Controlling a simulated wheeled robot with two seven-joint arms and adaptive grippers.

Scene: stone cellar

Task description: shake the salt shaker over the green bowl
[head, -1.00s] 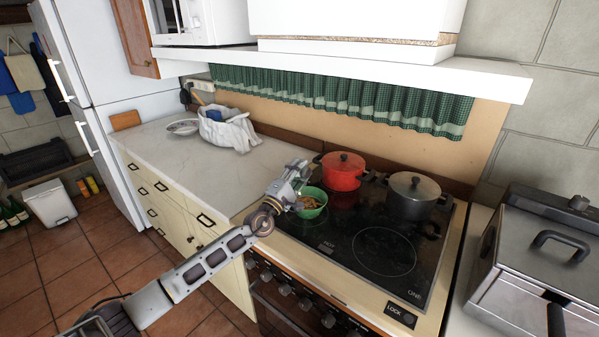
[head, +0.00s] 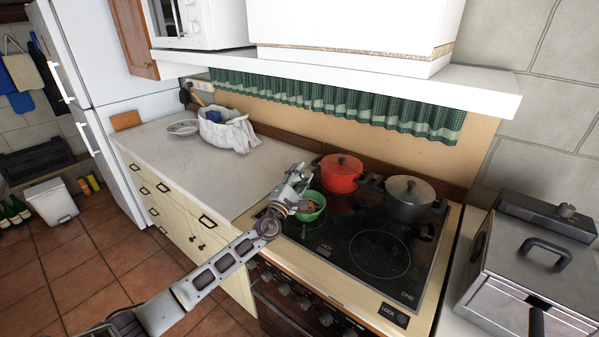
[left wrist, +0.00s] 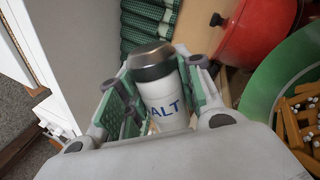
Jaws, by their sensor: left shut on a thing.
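My left gripper (head: 298,178) is over the left front of the hob, at the upper left of the green bowl (head: 311,207). In the left wrist view it is shut on the salt shaker (left wrist: 166,100), a white cylinder with a dark and silver cap and blue lettering ending in "ALT". The shaker sits between the green finger pads, and its lower end is hidden by the gripper. In the left wrist view the green bowl (left wrist: 262,82) is at the right, apart from the shaker, with brown sticks and small white pieces inside. My right gripper is not in view.
A red pot (head: 342,177) and a grey lidded pot (head: 408,205) stand behind and right of the bowl. The hob's front right (head: 378,255) is clear. A metal appliance (head: 540,265) is at the right. The left counter (head: 190,160) has free room.

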